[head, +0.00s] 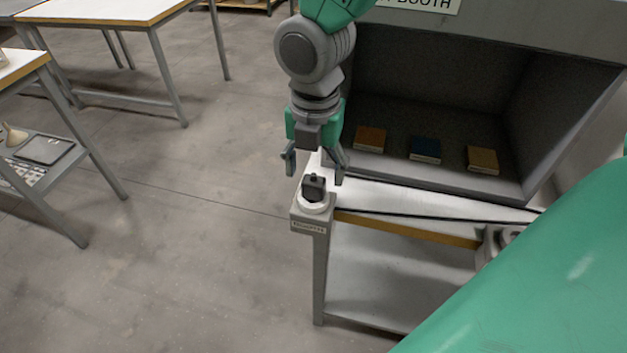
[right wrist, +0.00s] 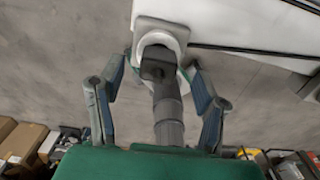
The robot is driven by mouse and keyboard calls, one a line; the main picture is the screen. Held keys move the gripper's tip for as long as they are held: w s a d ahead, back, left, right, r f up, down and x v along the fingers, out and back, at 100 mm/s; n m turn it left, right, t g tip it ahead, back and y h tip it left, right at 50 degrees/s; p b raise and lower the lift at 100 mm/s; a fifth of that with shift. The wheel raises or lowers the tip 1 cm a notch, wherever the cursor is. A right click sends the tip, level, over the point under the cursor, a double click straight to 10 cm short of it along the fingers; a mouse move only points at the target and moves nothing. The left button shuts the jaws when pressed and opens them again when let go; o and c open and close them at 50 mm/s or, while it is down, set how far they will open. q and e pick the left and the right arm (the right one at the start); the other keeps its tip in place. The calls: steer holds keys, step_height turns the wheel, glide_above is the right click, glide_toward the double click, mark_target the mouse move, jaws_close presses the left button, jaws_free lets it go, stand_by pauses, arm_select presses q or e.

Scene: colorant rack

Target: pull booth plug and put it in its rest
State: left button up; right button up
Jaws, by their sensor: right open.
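The dark plug (head: 314,187) stands upright in a white ring (head: 316,206) at the left front corner of the booth bench. In the right wrist view the plug (right wrist: 158,72) sits in the white ring (right wrist: 160,30), with a ribbed grey shaft towards the camera. My right gripper (head: 315,163) is open and empty, pointing down just above and behind the plug in the head view. In the right wrist view its fingers (right wrist: 155,78) stand apart on both sides of the plug. My left gripper is not in view.
The grey booth (head: 440,100) holds brown, blue and tan blocks on its floor. A grey rounded part (head: 497,243) sits at the bench's right, partly hidden. A small label (head: 308,227), unreadable, is below the ring.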

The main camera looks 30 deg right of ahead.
step_height(320, 180, down, 2)
steer(key=shift+s+a+f, duration=0.1)
steer(key=shift+a+f, duration=0.15)
steer(key=shift+f, duration=0.2)
steer(key=c, duration=1.3)
steer(key=shift+o, duration=0.2)
steer(key=shift+r+p, duration=0.65)
steer(key=shift+p, duration=0.15)
steer(key=shift+r+p, duration=1.6)
steer(key=shift+p, duration=0.5)
